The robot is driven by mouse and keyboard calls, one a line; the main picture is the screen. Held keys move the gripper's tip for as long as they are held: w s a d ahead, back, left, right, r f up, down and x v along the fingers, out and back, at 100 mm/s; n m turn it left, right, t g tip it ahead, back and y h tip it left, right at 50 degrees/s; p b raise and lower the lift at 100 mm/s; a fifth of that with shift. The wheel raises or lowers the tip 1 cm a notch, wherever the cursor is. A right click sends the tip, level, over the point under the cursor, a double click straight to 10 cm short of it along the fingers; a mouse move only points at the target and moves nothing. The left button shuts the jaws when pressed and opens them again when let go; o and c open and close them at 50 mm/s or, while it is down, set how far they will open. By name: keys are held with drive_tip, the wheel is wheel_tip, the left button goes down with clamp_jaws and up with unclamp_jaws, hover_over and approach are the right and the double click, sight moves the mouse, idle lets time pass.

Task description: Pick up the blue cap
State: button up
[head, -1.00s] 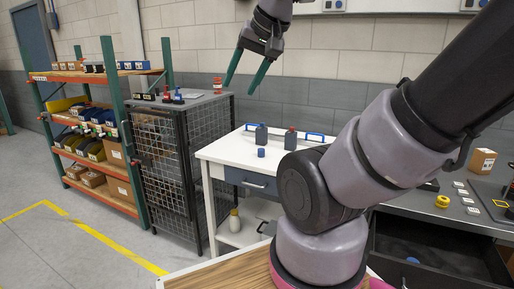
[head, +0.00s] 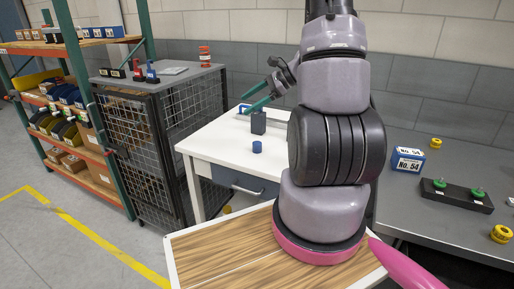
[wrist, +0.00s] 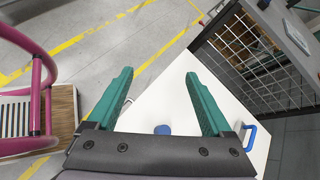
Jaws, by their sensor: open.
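The blue cap (head: 257,147) stands on the white table (head: 215,146), near its front. It also shows in the wrist view (wrist: 162,129), between the finger bases at the edge of the gripper's dark body, its lower part apparently cut off. My gripper (head: 246,101) has two green fingers, spread apart and empty. It hangs above the back of the white table, higher than the cap and apart from it. Both fingers show in the wrist view (wrist: 158,74), with table and floor visible between them.
A dark grey container (head: 258,122) stands just behind the cap. A blue handle (head: 243,108) is at the table's back; one also shows in the wrist view (wrist: 250,138). A mesh cage (head: 150,125) stands left of the table. A grey workbench (head: 455,160) is at right.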

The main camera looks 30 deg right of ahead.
drive_tip(key=w+d+f+m+t, duration=0.2)
drive_tip(key=d+f+m, duration=0.2)
drive_tip(key=d+f, duration=0.3)
drive_tip(key=m+t+h, duration=0.2)
drive_tip(key=m, duration=0.3)
approach(258, 143)
drive_tip(key=x, duration=0.4)
drive_tip(key=shift+a, duration=0.3)
drive_tip(key=shift+x, duration=3.1)
drive_tip(key=shift+d, duration=0.15)
clamp_jaws()
